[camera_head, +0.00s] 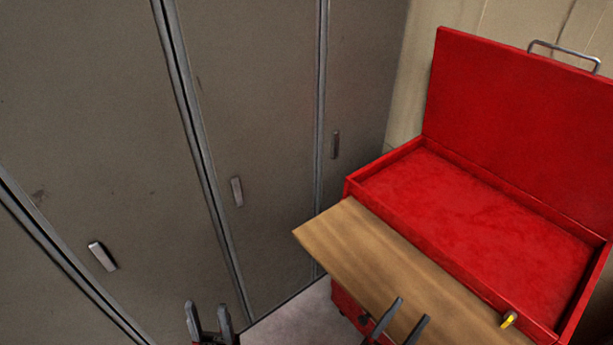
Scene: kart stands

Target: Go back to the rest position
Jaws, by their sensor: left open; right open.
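My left gripper (209,323) is at the bottom of the head view, left of centre. Its two dark fingers stand apart with nothing between them, in front of the grey lockers. My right gripper (401,322) is at the bottom, right of centre. Its fingers are apart and empty, and they appear in front of the wooden board (385,255); I cannot tell how far above it they are. Most of both arms is outside the view.
A red tool chest (520,135) stands at the right with its lid raised and its top tray empty. A small yellow item (509,319) is at its front edge by the board. Grey lockers (255,110) with handles fill the left. A patch of pale floor (295,322) shows between.

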